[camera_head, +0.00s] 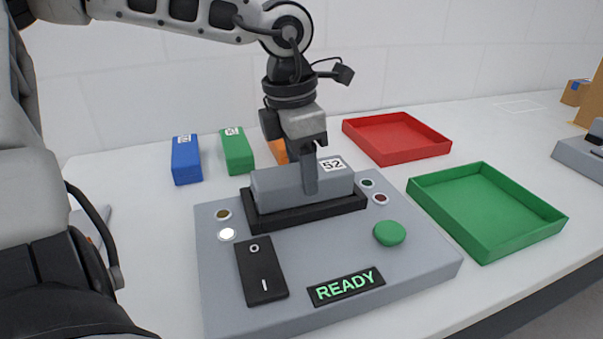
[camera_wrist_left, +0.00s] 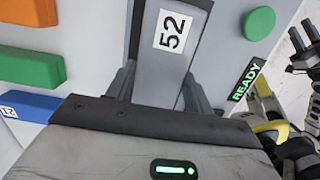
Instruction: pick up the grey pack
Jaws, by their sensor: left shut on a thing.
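The grey pack (camera_head: 278,188), with a white label reading 52, sits at the black tray (camera_head: 308,217) on top of the grey machine (camera_head: 225,285). I cannot tell whether it is resting or slightly raised. My left gripper (camera_head: 309,185) points down from above, its fingers closed across the middle of the pack. In the left wrist view the pack (camera_wrist_left: 160,70) lies between the two fingers of the left gripper (camera_wrist_left: 160,92). Dark finger-like parts (camera_wrist_left: 302,45) at the right edge of that view may be my right gripper; their state is unclear.
The machine has a black rocker switch (camera_head: 262,270), a green button (camera_head: 389,233), lamps and a READY display (camera_head: 346,287). Blue (camera_head: 186,160), green (camera_head: 237,152) and orange (camera_head: 275,150) packs stand behind it. Red (camera_head: 397,138) and green (camera_head: 487,212) trays lie to the right.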

